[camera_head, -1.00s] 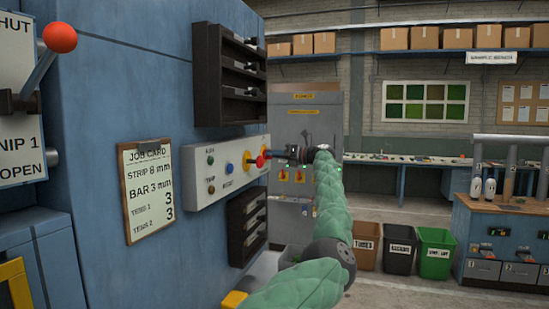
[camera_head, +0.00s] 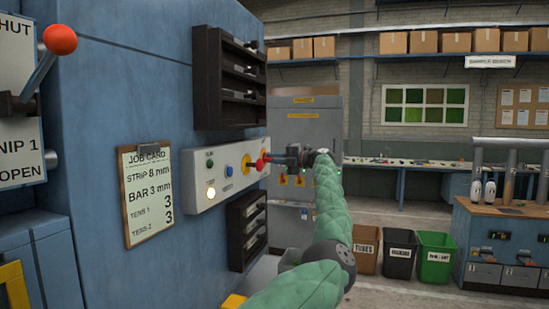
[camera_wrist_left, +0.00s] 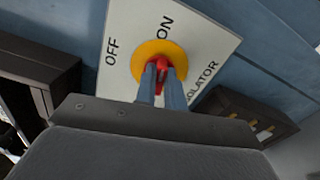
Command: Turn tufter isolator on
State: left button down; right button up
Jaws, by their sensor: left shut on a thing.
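The isolator is a yellow disc (camera_wrist_left: 140,62) with a red handle (camera_wrist_left: 161,66) on a pale plate (camera_wrist_left: 207,40) marked OFF and ON in the left wrist view. My left gripper (camera_wrist_left: 163,88) is shut on the red handle, its fingers on either side. The visible handle end points roughly up, towards ON; the fingers hide the rest. In the head view the red handle (camera_head: 260,163) stands out from the control panel (camera_head: 200,168), with my left gripper (camera_head: 275,160) at it. A lamp (camera_head: 211,193) low on the panel glows. My right gripper is not in view.
Black racks sit above (camera_head: 230,75) and below (camera_head: 247,228) the panel on the blue machine. A job card (camera_head: 147,193) hangs to the left, near a red-balled lever (camera_head: 60,39). Labelled bins (camera_head: 400,252) and a workbench (camera_head: 500,225) stand right. Floor between is open.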

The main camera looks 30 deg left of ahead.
pick_arm(q)
jog(key=shift+r+m, duration=0.2)
jog(key=shift+m, duration=0.9)
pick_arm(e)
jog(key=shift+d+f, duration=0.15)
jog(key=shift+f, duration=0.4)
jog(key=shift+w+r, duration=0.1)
pick_arm(q)
jog(key=c, duration=1.5)
grip_release()
jog(key=shift+a+f, duration=0.1)
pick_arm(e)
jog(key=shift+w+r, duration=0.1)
pick_arm(q)
jog(key=shift+f, duration=0.1)
